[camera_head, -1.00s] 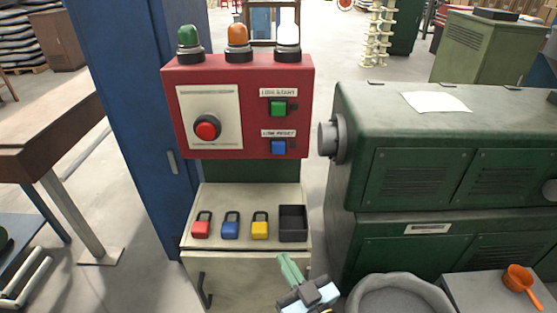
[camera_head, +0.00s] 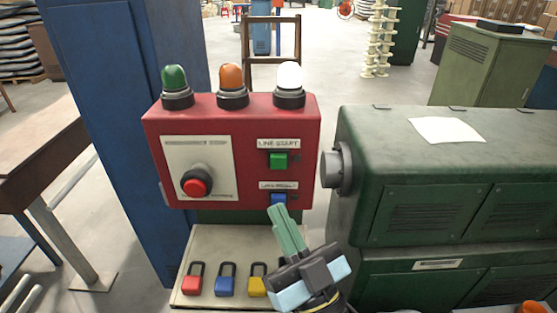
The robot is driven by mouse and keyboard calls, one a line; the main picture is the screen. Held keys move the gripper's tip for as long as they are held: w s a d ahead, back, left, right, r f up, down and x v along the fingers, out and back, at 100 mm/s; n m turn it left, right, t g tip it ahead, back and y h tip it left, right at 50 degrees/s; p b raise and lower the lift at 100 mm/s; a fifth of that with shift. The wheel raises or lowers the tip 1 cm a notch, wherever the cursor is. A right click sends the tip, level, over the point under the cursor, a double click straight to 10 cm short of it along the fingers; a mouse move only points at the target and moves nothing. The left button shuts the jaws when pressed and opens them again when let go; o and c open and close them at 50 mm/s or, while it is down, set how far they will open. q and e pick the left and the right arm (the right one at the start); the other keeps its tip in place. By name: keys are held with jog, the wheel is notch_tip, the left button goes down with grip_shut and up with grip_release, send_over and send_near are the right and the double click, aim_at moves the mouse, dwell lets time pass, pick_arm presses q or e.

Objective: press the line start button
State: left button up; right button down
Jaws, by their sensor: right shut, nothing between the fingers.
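The line start button (camera_head: 278,160) is a green square on the right of the red control box (camera_head: 250,197), under a label reading LINE START. Below it is a blue button (camera_head: 278,198), partly hidden by my gripper; its label is blurred. My right gripper (camera_head: 277,208) is shut and empty. Its green fingertips point up and overlap the lower edge of the blue button in the picture, below the green button. I cannot tell whether they touch the box. My left gripper is not in view.
A red mushroom button (camera_head: 197,187) sits on a pale plate at the box's left. Green, orange and white lamps stand on top. Red, blue (camera_head: 226,282) and yellow padlocks lie on the shelf below. A green machine (camera_head: 425,200) stands close on the right.

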jog(key=w, duration=0.1)
jog(key=b, duration=0.2)
send_near(272, 158)
notch_tip(272, 158, up, 3)
jog(key=w+a, duration=0.2)
jog(key=shift+w+a+r, duration=0.2)
jog(key=shift+w+r, duration=0.1)
jog(key=shift+w, duration=0.05)
jog(key=shift+w, duration=0.1)
dwell(1.6)
jog(key=shift+w, duration=0.3)
jog(key=shift+w, duration=0.45)
dwell(0.6)
jog(key=shift+s, duration=0.9)
